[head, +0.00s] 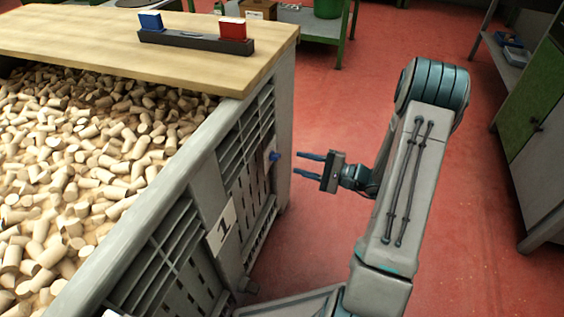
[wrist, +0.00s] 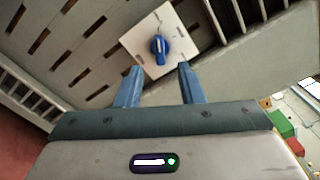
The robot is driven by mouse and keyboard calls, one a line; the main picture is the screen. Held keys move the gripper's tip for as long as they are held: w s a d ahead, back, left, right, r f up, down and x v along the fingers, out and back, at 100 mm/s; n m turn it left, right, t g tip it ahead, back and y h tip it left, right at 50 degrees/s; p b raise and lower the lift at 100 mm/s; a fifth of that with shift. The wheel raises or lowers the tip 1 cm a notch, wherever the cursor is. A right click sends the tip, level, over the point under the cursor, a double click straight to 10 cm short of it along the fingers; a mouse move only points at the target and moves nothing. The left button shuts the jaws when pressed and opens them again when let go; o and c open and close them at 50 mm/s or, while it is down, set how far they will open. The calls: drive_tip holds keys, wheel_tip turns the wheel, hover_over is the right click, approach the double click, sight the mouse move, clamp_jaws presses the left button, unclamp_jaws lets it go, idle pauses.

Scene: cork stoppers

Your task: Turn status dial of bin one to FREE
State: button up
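The status dial (wrist: 159,46) is a blue knob on a square white plate (wrist: 180,36), fixed to the slatted grey side of the bin. In the head view the dial (head: 275,156) is a small blue spot near the bin's far corner. Its plate markings are too small to read. Bin one (head: 181,208) carries a plate with the number 1 (head: 222,228) and is full of corks. My gripper (head: 311,162) is open and empty, with two blue fingers pointing at the dial, a short gap away. In the wrist view its fingertips (wrist: 159,68) lie either side of the dial's lower end.
A wooden board (head: 150,42) covers the bin's far end and bears a dark holder (head: 195,41) with a blue and a red block. Green-framed shelving stands behind, and a cabinet (head: 545,110) is at right. Red floor is clear around my arm.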

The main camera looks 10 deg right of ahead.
sight(279, 158)
drive_tip(key=b+x, duration=0.1)
drive_tip(key=x, duration=0.5)
drive_tip(key=shift+w+a, duration=0.2)
drive_tip(key=shift+a, duration=0.15)
drive_tip(key=c, duration=0.7)
